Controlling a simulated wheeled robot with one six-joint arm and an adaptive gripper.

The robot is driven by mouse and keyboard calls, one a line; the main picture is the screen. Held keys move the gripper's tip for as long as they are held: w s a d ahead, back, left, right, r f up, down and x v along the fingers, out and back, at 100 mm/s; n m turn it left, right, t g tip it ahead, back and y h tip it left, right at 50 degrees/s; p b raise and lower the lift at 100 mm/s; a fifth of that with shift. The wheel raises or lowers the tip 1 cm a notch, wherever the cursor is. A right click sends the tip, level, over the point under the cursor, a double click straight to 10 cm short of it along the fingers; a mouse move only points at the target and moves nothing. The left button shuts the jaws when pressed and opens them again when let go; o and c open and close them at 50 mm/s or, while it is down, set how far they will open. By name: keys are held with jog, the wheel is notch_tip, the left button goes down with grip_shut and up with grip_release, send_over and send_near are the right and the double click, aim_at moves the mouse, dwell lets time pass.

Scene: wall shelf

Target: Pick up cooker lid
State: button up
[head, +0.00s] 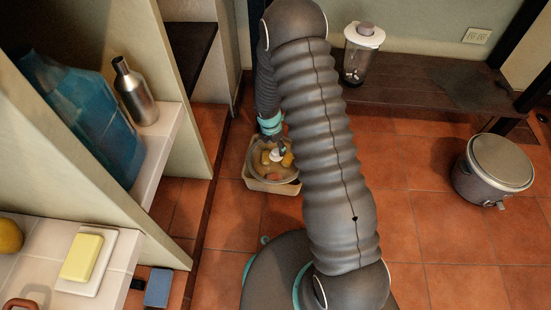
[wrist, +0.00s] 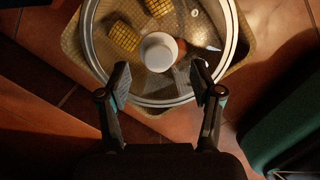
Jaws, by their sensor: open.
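The cooker lid (wrist: 128,90) is a round glass lid with a metal rim and a white knob (wrist: 159,51). It lies over a tan tray or pot on the floor. Yellow corn-like pieces and an orange piece show through the glass. In the head view the lid (head: 258,173) is on the floor left of my arm, partly hidden by it. My gripper (wrist: 160,75) is open and empty, its fingertips apart over the near part of the lid, either side of and just short of the knob. It also shows in the head view (head: 279,147).
A blender (head: 361,55) stands on a dark bench (head: 425,85). A lidded metal bin (head: 494,170) stands at right. Floor between is clear.

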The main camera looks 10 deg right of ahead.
aim_at(276, 151)
jog(key=f, duration=0.3)
jog(key=f+b, duration=0.1)
jog(key=shift+w+d+f, duration=0.15)
jog(key=shift+w+f, duration=0.1)
grip_shut()
